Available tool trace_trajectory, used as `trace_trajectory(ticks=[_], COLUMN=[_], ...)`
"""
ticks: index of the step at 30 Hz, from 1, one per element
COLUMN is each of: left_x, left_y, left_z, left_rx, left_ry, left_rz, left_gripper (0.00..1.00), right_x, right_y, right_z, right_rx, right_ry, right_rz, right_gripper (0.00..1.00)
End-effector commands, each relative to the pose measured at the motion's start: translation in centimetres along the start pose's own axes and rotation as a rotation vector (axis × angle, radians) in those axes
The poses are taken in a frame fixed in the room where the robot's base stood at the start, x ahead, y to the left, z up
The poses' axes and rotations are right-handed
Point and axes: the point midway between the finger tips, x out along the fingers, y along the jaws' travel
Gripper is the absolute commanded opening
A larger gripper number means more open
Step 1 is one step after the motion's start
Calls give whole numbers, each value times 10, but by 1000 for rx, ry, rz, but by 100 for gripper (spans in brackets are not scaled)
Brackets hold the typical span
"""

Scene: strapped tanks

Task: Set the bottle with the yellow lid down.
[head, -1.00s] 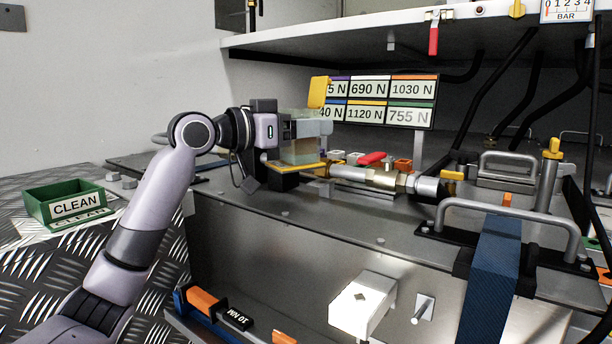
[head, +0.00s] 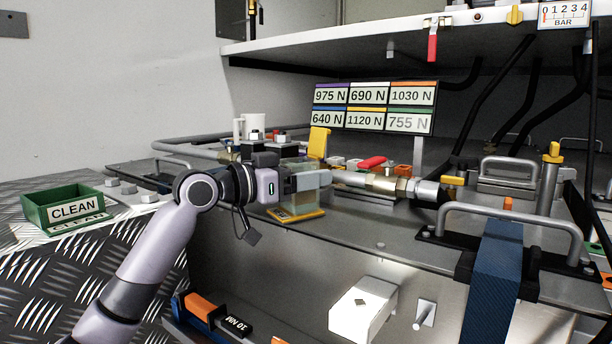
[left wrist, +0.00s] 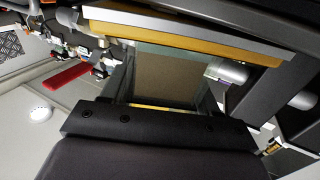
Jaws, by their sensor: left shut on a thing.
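I cannot tell whether the base touches the metal. In the left wrist view the clear body (left wrist: 165,75) lies between the fingers, with a yellow strip (left wrist: 200,45) above it. My right gripper is out of view.
A brass and steel fitting (head: 385,184) lies close right of the bottle, with a red handle (head: 372,162) behind. A white mug (head: 254,126) stands behind my left gripper. A green CLEAN box (head: 62,206) is at far left. A blue strap (head: 492,270) crosses at right.

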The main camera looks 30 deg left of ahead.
Motion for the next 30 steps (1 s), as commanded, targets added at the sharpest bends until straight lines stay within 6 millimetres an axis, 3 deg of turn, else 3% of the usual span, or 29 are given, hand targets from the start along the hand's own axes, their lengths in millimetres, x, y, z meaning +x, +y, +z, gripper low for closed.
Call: trace_trajectory(ticks=[2, 3, 5, 17, 30], left_x=[0, 0, 0, -3, -83], left_y=[0, 0, 0, -1, -1], left_z=[2, 3, 2, 0, 4], left_rx=[0, 0, 0, 0, 1], left_ry=[3, 0, -1, -1, -2], left_rz=[0, 0, 0, -2, -3], left_gripper=[10, 66, 85, 85, 85], right_x=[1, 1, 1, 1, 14], right_y=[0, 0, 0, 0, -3], right_z=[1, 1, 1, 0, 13], right_rx=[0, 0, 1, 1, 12], right_ry=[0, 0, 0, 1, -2], right_rz=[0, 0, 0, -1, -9], right_gripper=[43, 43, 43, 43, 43])
